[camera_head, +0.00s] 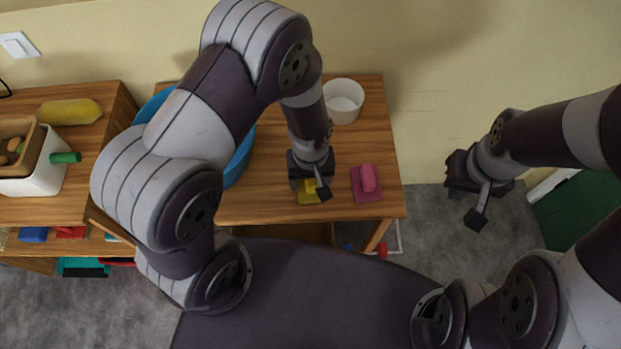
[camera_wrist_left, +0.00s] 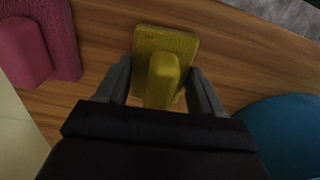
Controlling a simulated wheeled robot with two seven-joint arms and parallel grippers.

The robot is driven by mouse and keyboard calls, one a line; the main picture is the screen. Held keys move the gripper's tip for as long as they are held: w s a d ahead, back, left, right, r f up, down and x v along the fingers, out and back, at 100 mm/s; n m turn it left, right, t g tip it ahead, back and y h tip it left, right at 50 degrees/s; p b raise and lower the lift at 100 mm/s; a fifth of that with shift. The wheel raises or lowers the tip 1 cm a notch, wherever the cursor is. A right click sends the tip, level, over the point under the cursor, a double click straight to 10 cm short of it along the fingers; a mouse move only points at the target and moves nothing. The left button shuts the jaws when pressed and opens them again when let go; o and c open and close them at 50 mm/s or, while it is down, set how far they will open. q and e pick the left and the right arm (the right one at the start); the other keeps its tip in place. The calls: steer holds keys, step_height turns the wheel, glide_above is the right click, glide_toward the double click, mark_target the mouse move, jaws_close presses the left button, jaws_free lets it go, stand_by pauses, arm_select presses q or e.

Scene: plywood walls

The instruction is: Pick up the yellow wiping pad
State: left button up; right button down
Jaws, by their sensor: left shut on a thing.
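The yellow wiping pad (camera_head: 307,196) is on the wooden table, beneath my left gripper (camera_head: 311,190). In the left wrist view the yellow wiping pad (camera_wrist_left: 165,42) has a flat base and a raised handle. The fingers of my left gripper (camera_wrist_left: 163,88) stand on both sides of the handle and are shut on it. I cannot tell whether the pad is clear of the table. My right gripper (camera_head: 478,205) hangs over the grey floor at the right, away from the table; I cannot make out its finger gap.
A pink pad (camera_head: 367,183) lies on the table just right of the yellow one. A white bowl (camera_head: 343,101) stands behind, and a blue basin (camera_head: 237,165) is partly hidden by my left arm. A wooden shelf (camera_head: 85,202) with a white bin (camera_head: 38,180) stands at the left.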

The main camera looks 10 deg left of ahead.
arm_select(q)
steer(key=shift+r, duration=0.5)
step_height(320, 180, up, 3)
steer(key=s+d+r, duration=0.6)
steer(key=s+d, duration=0.1)
steer(key=d, duration=0.1)
steer(key=shift+s+d+r, duration=0.4)
